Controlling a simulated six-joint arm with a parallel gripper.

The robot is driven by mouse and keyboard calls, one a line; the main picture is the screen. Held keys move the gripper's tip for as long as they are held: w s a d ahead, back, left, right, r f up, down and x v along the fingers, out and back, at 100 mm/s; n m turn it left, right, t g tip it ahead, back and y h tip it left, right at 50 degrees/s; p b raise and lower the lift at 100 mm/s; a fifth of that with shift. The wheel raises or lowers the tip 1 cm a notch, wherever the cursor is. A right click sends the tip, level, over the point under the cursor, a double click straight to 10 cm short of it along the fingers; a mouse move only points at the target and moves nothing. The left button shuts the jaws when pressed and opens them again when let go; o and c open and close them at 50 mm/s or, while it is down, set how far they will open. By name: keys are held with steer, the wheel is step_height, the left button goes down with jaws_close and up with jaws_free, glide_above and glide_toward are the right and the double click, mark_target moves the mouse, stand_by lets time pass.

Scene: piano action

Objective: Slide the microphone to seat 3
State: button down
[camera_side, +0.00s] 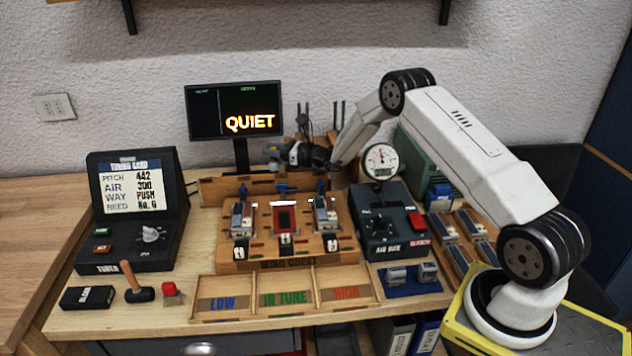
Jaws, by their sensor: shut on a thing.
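My gripper (275,160) is above the wooden rail (222,186) at the back of the wind chest (290,253), left of the gauge. It is shut on a small dark thing at its tips, which seems to be the microphone. The microphone's outline is too small and dark to make out clearly. The chest carries metal-and-blue blocks at its left and right and a dark red slot in the middle. I cannot read which place on the rail is seat 3.
A monitor (233,110) reading QUIET stands behind the rail. A round gauge (381,161) on the air box (388,222) is to the right. The tuner (131,212) is at the left. A tray marked LOW, IN TUNE and HIGH (237,283) lies in front.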

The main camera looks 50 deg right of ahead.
steer(key=shift+c, duration=2.2)
jaws_free()
steer(key=shift+s, duration=0.15)
steer(key=shift+s+d, duration=0.3)
steer(key=shift+s, duration=0.1)
steer(key=v, duration=0.4)
steer(key=shift+r, duration=0.2)
step_height(320, 180, up, 7)
steer(key=shift+f, duration=0.15)
steer(key=shift+w+a, duration=0.1)
